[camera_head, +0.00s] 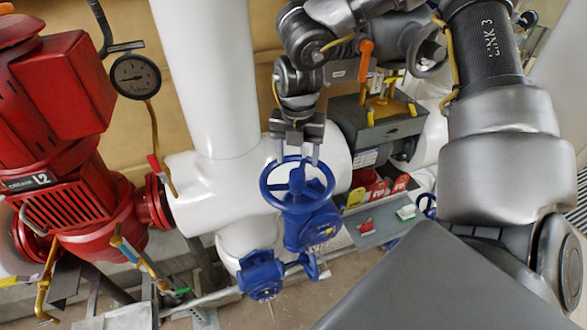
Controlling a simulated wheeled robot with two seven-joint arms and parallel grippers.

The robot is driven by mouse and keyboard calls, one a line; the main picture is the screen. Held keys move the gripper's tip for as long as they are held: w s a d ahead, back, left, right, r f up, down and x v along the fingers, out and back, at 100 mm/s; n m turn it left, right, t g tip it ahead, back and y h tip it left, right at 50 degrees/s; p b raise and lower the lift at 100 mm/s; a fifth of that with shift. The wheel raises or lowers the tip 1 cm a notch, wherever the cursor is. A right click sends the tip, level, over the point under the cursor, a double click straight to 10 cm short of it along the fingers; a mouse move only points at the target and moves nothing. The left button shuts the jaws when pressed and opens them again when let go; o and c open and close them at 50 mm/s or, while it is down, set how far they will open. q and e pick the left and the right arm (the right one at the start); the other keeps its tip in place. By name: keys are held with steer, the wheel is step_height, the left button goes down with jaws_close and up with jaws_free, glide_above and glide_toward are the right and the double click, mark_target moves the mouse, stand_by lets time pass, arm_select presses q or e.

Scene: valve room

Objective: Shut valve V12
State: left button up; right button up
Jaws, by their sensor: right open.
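A blue valve with a round handwheel (265,196) stands in the middle of the camera_head view, on the white pipework. I cannot read a V12 tag on it. My right gripper (297,157) is at the far upper edge of this wheel, its two fingers pointing down at it. The jaws are open, with a gap between the fingers. I cannot tell whether the fingers touch the rim. A second blue valve part (261,276) sits lower left of the wheel. My left gripper is not in view.
A red pump (70,120) with a plate ending in 12 fills the left. A pressure gauge (136,76) hangs beside a thick white pipe (208,80). Right of the wheel are a grey box (378,128) and a tray (385,232) with red and green items.

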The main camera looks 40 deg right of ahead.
stand_by(0.3)
steer(key=n+b, duration=0.2)
steer(key=n, duration=0.1)
steer(key=shift+f+b, duration=0.3)
steer(key=shift+b, duration=0.05)
steer(key=shift+n+b, duration=0.35)
steer(key=shift+n, duration=0.55)
steer(key=n, duration=0.3)
steer(key=shift+r+b, duration=0.3)
steer(key=shift+b, duration=0.05)
steer(key=n+b, duration=0.1)
steer(key=n, duration=0.1)
steer(key=shift+f+n, duration=0.15)
steer(key=shift+n, duration=1.05)
steer(key=n, duration=0.3)
steer(key=shift+n+b, duration=0.35)
steer(key=shift+n, duration=0.05)
